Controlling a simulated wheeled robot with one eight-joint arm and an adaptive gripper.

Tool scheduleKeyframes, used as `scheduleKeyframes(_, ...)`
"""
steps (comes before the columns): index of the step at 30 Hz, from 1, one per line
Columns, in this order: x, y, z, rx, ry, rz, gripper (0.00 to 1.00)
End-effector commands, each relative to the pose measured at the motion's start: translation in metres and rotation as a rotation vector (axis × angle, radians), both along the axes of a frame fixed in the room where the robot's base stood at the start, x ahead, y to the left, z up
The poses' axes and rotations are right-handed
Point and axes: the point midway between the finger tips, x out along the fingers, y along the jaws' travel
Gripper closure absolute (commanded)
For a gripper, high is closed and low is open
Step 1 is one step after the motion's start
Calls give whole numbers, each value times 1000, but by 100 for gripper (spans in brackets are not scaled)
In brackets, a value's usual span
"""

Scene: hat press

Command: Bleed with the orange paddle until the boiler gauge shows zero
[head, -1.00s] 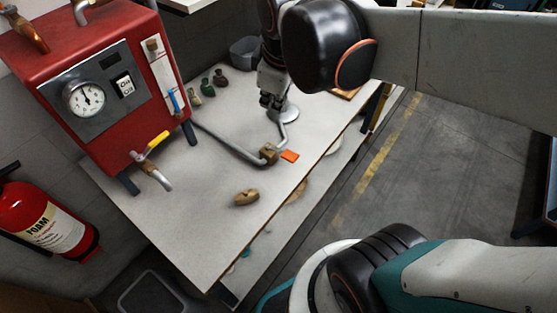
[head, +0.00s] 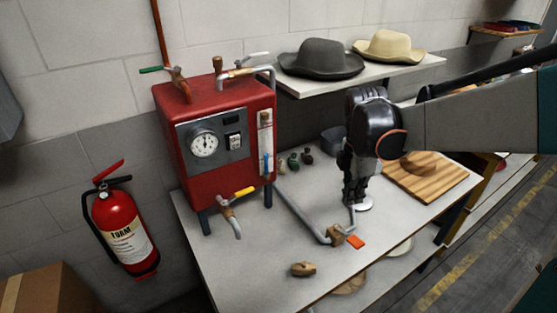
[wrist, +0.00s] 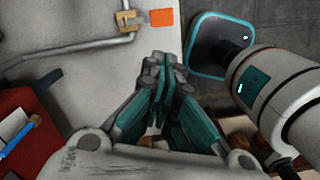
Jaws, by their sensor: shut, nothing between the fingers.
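The orange paddle (head: 355,242) sticks out from a brass valve (head: 336,235) on the grey pipe lying along the bench. The wrist view shows the paddle (wrist: 162,17) and the valve (wrist: 126,21) beyond my fingertips. The round white boiler gauge (head: 204,144) is on the front of the red boiler (head: 225,110). Its needle points roughly upward, but its figures are too small to read. My gripper (head: 354,200) points down above the bench, behind the paddle and apart from it. Its fingers (wrist: 163,60) are shut together and empty.
A yellow-handled tap (head: 233,198) projects from the boiler's front, and a green-handled valve (head: 160,70) sits on top. A tan piece (head: 303,269) lies near the bench's front. Hats (head: 320,58) rest on the shelf behind. A wooden board (head: 425,178) is at right.

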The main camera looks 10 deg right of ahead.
Motion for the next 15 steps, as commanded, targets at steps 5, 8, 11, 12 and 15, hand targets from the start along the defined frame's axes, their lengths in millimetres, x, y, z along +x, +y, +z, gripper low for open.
scheduleKeyframes(5, 16, -16, -20, 17, 83, 194, 100)
scheduleKeyframes(8, 20, -22, -29, 29, 113, 272, 100)
scheduleKeyframes(11, 22, -25, -34, 37, 133, 323, 100)
scheduleKeyframes(12, 23, -26, -35, 39, 137, 335, 100)
scheduleKeyframes(15, 23, -27, -37, 41, 144, 351, 100)
